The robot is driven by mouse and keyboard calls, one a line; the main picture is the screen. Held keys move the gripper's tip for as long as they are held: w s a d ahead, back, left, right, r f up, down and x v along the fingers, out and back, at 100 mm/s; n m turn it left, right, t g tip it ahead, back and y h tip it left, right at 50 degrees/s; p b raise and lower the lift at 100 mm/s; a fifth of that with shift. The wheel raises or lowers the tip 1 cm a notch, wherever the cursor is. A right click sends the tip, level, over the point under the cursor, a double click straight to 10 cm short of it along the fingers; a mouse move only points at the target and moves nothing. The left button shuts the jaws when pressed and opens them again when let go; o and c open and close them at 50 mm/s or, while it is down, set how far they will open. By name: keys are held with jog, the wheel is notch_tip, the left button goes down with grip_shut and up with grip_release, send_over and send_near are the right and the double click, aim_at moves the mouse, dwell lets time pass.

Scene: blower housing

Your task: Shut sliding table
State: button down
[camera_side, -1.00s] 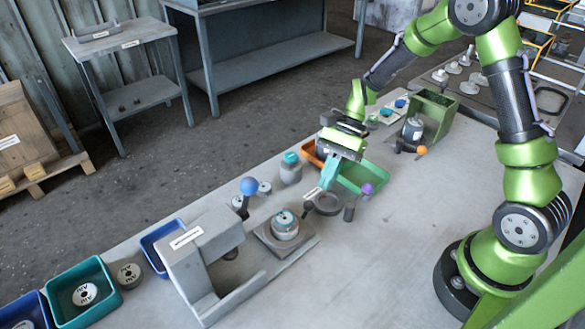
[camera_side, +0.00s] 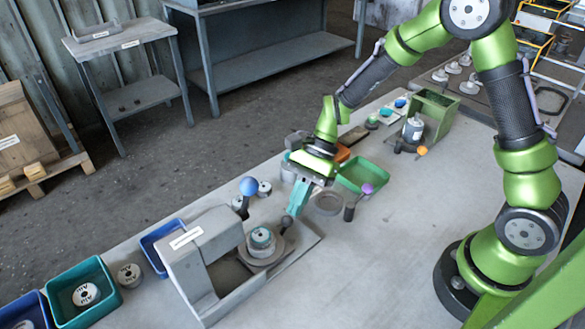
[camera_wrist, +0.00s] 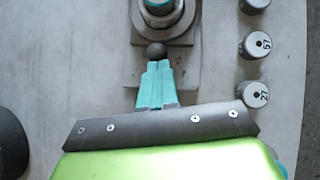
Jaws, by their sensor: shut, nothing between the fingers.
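The sliding table (camera_side: 283,250) is a dark grey plate carrying a round grey part with a teal top (camera_side: 261,240). It sits on a flat grey base at the opening of a grey press-like frame (camera_side: 205,240), partly under its arm. A dark ball knob (camera_side: 287,221) stands at its near-gripper edge. My gripper (camera_side: 293,210) has teal fingers, closed together and empty, right at the knob. In the wrist view, the fingertips (camera_wrist: 157,62) meet the knob (camera_wrist: 156,50), and the table (camera_wrist: 180,40) lies just beyond it. The table's far edge is hidden by the frame.
A lever with a blue ball (camera_side: 249,186) rises beside the frame. A grey ring (camera_side: 327,203), a purple-ball lever (camera_side: 367,188) and a green tray (camera_side: 360,176) are right of my gripper. Blue (camera_side: 155,250) and teal (camera_side: 60,305) bins stand left. The front right tabletop is clear.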

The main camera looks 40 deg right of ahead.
aim_at(270, 231)
jog(key=a, duration=0.7)
jog(key=shift+a, duration=0.1)
jog(key=shift+s+a, duration=0.15)
jog(key=shift+a, duration=0.15)
jog(key=d, duration=0.1)
jog(key=w+d, duration=0.1)
jog(key=d, duration=0.2)
jog(key=shift+w+d+r, duration=0.15)
jog(key=shift+d+r, duration=0.15)
jog(key=shift+r, duration=0.1)
jog(key=v, duration=1)
jog(key=s+d+r+n+t+h, duration=0.5)
jog(key=s+d+r+n+t, duration=0.3)
jog(key=s+r+n, duration=0.3)
jog(key=s, duration=0.3)
jog(key=shift+d+r+n+t+h, duration=0.2)
jog(key=shift+d+n+t+h, duration=0.1)
jog(key=shift+n, duration=0.1)
